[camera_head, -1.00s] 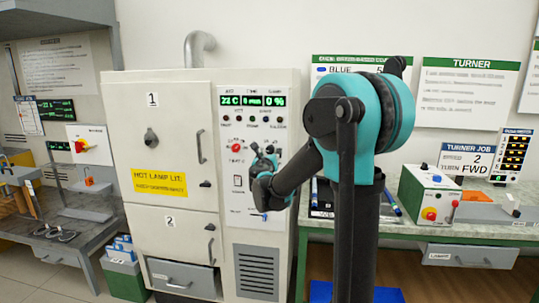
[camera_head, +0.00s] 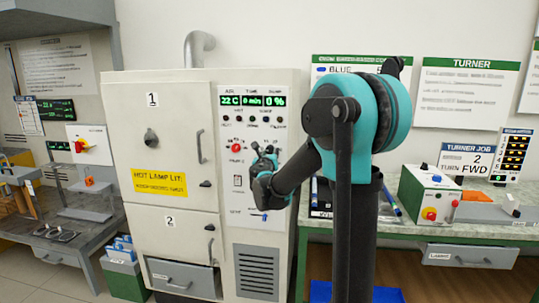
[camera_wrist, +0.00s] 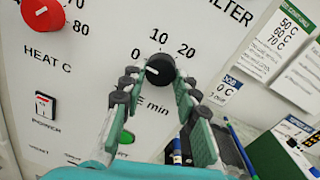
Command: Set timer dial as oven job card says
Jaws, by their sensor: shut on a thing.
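The timer dial (camera_wrist: 160,68) is a black knob on the oven's white panel. Its white pointer mark points left, towards the printed 0; 10 and 20 are printed above and to the right. My gripper (camera_wrist: 159,78) has its fingers on either side of the dial, shut on it. In the head view my gripper (camera_head: 266,152) is at the oven panel and hides the dial. The oven display (camera_head: 252,100) reads 22 C, 0 min, 0 %. A small card (camera_wrist: 222,92) in the wrist view shows "0 C"; the rest is unreadable.
The red heat dial (camera_wrist: 42,12) is up and left of the timer dial, with a power switch (camera_wrist: 45,105) below it. A green button (camera_wrist: 126,137) is close under my left finger. A chart (camera_wrist: 285,45) lists 50 C, 60 C and 70 C. A bench (camera_head: 450,235) stands right.

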